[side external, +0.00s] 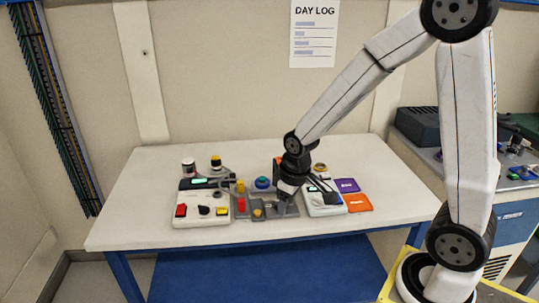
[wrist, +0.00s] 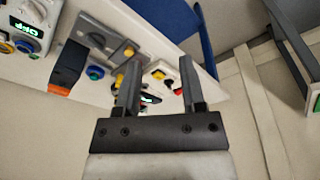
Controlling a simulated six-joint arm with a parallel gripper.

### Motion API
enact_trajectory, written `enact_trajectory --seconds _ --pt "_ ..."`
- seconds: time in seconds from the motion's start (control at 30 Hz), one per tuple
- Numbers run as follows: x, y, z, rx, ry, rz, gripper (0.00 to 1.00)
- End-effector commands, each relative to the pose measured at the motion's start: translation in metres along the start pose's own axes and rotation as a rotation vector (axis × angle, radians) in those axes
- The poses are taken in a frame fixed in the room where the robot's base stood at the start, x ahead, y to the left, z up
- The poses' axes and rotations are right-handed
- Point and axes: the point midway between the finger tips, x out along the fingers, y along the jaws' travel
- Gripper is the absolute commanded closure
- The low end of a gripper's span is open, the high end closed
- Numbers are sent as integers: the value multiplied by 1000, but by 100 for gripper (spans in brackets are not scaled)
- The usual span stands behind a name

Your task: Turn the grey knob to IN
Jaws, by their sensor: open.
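My gripper (wrist: 158,72) is open and empty in the wrist view, its two grey fingers apart and clear of the fittings.
A white panel (side external: 190,221) with red, black and yellow controls stands left. Another white panel (side external: 328,210) stands right, beside purple (side external: 347,185) and orange (side external: 359,203) pieces. A blue button (side external: 262,183) stands behind the plate. The table's front strip is clear.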

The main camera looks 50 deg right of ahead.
Motion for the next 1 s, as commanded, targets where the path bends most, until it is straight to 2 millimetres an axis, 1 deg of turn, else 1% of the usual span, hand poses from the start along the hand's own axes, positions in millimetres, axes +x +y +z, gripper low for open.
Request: enact_trajectory --seconds 0.03,0.2,0.4,0.5,0.6,0.73,0.9,1.0 --pt "6 10 -10 -19 -14 0 49" --pt "24 44 -39 -104 -52 -4 49" --pt "49 86 -64 -204 -95 -19 49" --pt "63 108 -74 -252 -116 -30 49" --pt "77 130 -80 -299 -133 -43 49" --pt "92 152 -85 -349 -149 -58 49" --pt "102 167 -87 -386 -159 -70 49" --pt "104 170 -87 -394 -161 -72 49"
